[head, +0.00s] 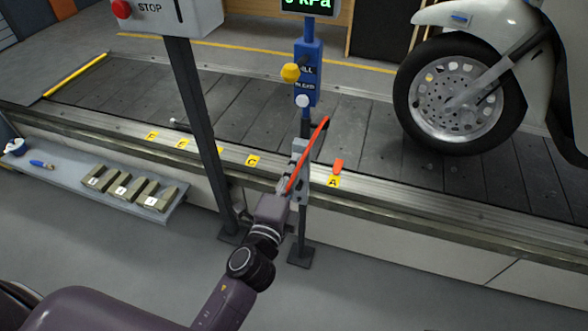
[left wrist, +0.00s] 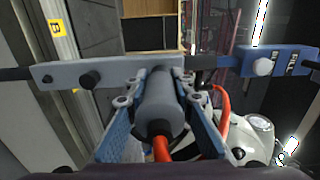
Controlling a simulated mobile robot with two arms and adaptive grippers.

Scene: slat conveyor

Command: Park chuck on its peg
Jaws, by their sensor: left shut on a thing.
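The chuck (left wrist: 165,108) is a dark grey cylinder with a red-orange hose at its near end. My left gripper (left wrist: 163,100) is shut around it, with blue fingers on both sides. In the head view, my left gripper (head: 287,190) is at the post, and the chuck is mostly hidden there. A light grey plate (left wrist: 120,72) lies behind the chuck in the wrist view. A dark round peg (left wrist: 90,80) stands out from it, left of the chuck and clear of it. I cannot tell whether the chuck touches the plate. My right gripper is not in view.
A dark column (head: 195,110) stands left. The scooter wheel (head: 460,95) is right on the slat conveyor (head: 245,90). A shelf (head: 75,178) holds several blocks.

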